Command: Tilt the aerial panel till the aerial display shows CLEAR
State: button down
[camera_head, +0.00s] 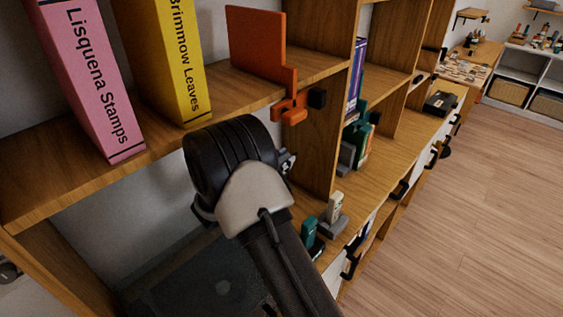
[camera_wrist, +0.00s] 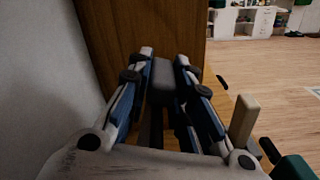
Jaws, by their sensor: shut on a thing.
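In the wrist view my gripper (camera_wrist: 164,64) has its two fingers on either side of a dark grey block (camera_wrist: 162,84) and is shut on it. I cannot tell whether this block is part of the aerial panel. In the head view my dark wrist covers most of the gripper, and only a small part of it shows beside the wooden upright. No display with readable text, and no word CLEAR, shows in either view.
A pink book (camera_head: 90,80) and a yellow book (camera_head: 168,60) stand on the upper shelf. An orange panel (camera_head: 257,45) stands to their right, above an orange bracket (camera_head: 291,108). A wooden upright (camera_wrist: 140,35) is close beyond my fingers. Floor (camera_head: 470,220) at right is clear.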

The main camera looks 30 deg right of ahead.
jog(key=shift+s+d+f, duration=0.2)
jog(key=shift+s+f, duration=0.05)
jog(key=shift+s, duration=0.35)
jog(key=shift+s+d+f, duration=0.2)
jog(key=shift+s+f, duration=0.05)
jog(key=shift+s, duration=0.35)
jog(key=c, duration=1.4)
grip_release()
jog(key=shift+c, duration=0.2)
jog(key=shift+a, duration=0.1)
jog(key=v, duration=1.1)
jog(key=shift+a, duration=0.4)
jog(key=shift+s, duration=0.1)
